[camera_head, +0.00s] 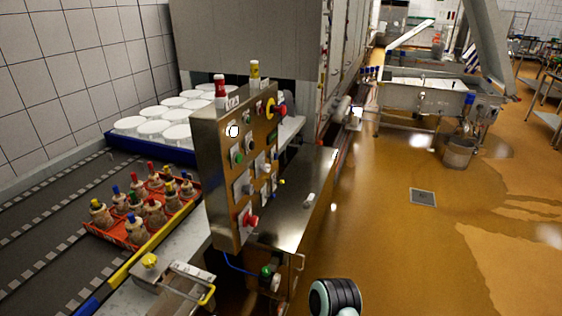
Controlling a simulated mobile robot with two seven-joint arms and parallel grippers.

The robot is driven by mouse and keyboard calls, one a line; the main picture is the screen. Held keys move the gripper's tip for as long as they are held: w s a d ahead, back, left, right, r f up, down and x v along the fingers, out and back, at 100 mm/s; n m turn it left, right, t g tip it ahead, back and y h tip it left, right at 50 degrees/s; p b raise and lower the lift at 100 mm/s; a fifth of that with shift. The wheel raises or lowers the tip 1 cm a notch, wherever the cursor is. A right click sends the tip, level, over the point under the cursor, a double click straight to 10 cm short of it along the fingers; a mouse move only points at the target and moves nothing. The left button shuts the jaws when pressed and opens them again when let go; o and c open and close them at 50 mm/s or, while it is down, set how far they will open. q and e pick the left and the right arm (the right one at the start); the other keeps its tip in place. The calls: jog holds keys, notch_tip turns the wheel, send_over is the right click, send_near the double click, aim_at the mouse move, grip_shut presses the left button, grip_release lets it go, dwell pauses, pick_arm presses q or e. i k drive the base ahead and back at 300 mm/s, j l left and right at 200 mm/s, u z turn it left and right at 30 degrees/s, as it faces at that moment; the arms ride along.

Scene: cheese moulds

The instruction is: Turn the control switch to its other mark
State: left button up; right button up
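A steel control panel (222,185) stands upright in the middle of the view and carries several knobs and buttons. Neither gripper shows. A black ribbed part of my arm (336,297) is at the bottom edge, right of the panel.
A steel surface (300,215) lies right of the panel. A conveyor (45,235) with a red crate (103,233) of bottle-like items runs at left, with white moulds (150,129) in a blue tray behind. A yellow-handled bracket (180,289) is in front.

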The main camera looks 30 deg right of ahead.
aim_at(266, 167)
jog(key=i+l, duration=0.15)
jog(key=l, duration=0.2)
jog(key=i+l, duration=0.15)
jog(key=l, duration=0.2)
jog(key=i+l, duration=0.15)
jog(key=l, duration=0.2)
